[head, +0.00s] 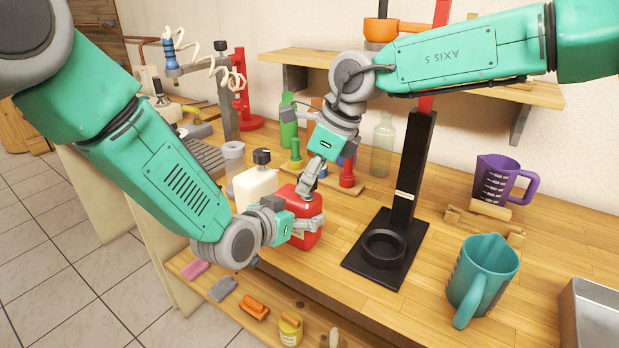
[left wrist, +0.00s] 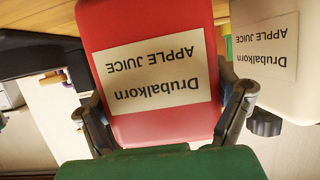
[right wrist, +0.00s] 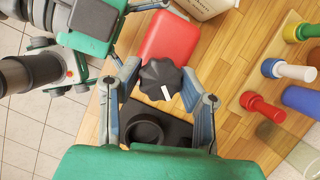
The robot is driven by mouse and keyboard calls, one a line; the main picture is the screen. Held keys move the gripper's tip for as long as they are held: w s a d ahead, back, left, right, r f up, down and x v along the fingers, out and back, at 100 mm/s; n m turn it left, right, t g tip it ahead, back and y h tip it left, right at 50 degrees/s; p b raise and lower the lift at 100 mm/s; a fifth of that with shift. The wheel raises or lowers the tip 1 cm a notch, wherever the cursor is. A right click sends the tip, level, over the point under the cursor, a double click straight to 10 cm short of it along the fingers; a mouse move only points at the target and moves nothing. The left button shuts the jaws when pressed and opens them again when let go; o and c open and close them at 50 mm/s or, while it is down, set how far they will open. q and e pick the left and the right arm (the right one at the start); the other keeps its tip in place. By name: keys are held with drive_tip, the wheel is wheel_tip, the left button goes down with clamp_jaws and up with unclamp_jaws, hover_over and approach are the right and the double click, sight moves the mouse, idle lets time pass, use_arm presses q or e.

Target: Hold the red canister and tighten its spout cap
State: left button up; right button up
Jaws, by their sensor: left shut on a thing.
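The red canister (head: 307,238) stands on the bench, and its "Drubalkorn APPLE JUICE" label fills the left wrist view (left wrist: 120,120). My left gripper (head: 297,226) is shut on the canister, with one finger along each side (left wrist: 163,112). My right gripper (head: 309,188) points down above the canister's top. In the right wrist view its fingers (right wrist: 160,76) are apart, one on each side of the black lobed spout cap (right wrist: 160,80); narrow gaps seem to show there. The cap has a white mark and is hidden in the head view.
A white canister (head: 254,186) with a black cap stands close behind the red one. A black stand (head: 360,262) is just right of it. A teal jug (head: 487,268), purple jug (head: 494,180) and metal tray (head: 597,322) are farther right. Bottles and colored pegs stand behind.

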drive_tip(key=shift+w+d, duration=0.1)
drive_tip(key=shift+d, duration=0.05)
drive_tip(key=m, duration=0.2)
drive_tip(key=m+t+h, duration=0.1)
drive_tip(key=m, duration=0.1)
drive_tip(key=shift+m+t, duration=0.3)
use_arm(q)
drive_tip(key=shift+s, duration=0.1)
use_arm(e)
drive_tip(key=m+h, duration=0.1)
drive_tip(key=m, duration=0.2)
drive_tip(key=m+t+h, duration=0.1)
drive_tip(key=m, duration=0.2)
drive_tip(key=m+h, duration=0.2)
drive_tip(key=m, duration=0.4)
drive_tip(key=m+h, duration=0.1)
drive_tip(key=m, duration=0.3)
drive_tip(key=shift+a+r+m+h, duration=0.1)
drive_tip(key=shift+a+m+h, duration=0.1)
drive_tip(key=shift+m+h, duration=0.2)
drive_tip(key=shift+g, duration=0.3)
use_arm(q)
drive_tip(key=shift+f, duration=0.1)
use_arm(e)
drive_tip(key=o, duration=1.1)
drive_tip(key=shift+a, duration=0.1)
drive_tip(key=shift+o, duration=0.3)
